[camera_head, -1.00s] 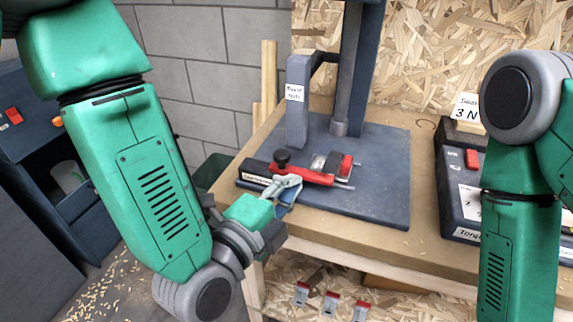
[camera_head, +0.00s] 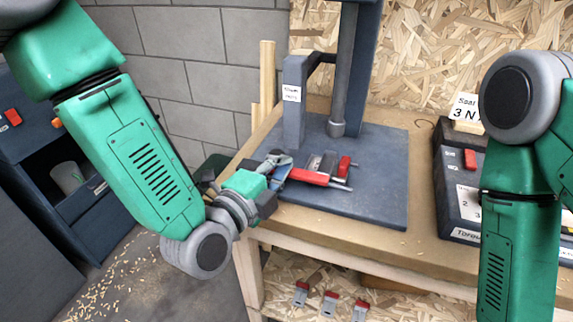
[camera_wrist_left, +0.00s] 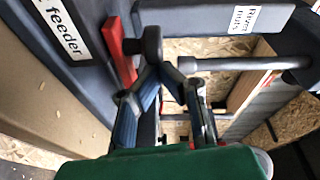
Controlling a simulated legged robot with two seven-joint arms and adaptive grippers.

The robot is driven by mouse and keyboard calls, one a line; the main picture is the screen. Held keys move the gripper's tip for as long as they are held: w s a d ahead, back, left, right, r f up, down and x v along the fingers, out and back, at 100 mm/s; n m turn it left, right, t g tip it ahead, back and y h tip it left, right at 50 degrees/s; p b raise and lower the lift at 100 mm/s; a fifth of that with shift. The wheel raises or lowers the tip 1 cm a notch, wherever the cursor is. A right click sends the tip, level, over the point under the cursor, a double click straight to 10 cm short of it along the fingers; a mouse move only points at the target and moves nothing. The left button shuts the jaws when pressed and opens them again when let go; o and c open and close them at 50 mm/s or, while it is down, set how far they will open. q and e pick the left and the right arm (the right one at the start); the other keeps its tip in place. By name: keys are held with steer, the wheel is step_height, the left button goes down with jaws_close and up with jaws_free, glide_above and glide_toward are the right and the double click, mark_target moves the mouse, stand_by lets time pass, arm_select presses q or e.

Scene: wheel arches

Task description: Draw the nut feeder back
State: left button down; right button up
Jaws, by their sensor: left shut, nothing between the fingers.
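The nut feeder has a red slide (camera_head: 310,177) with a metal and red end, lying on the dark blue base plate (camera_head: 375,200). In the left wrist view its label strip (camera_wrist_left: 62,28), reading "feeder", its red slide (camera_wrist_left: 118,50) and a black knob (camera_wrist_left: 152,45) show close up. My left gripper (camera_head: 282,158) is at the left end of the feeder and hides much of it in the head view. In the left wrist view its fingertips (camera_wrist_left: 159,68) are together right by the knob, with nothing between them; contact is unclear. My right gripper is out of view.
A dark post stand (camera_head: 346,85) and a block labelled "Rivet nuts" (camera_head: 293,110) rise behind the feeder. A torque box (camera_head: 462,195) stands at the right. The front right of the base plate is clear.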

arm_select(q)
steer(key=w+a, duration=0.1)
steer(key=a, duration=0.4)
steer(key=w+a, duration=0.1)
steer(key=a, duration=0.2)
steer(key=shift+w+a+b, duration=0.1)
steer(key=shift+w+b, duration=0.2)
steer(key=shift+b, duration=0.05)
steer(key=shift+d, duration=0.2)
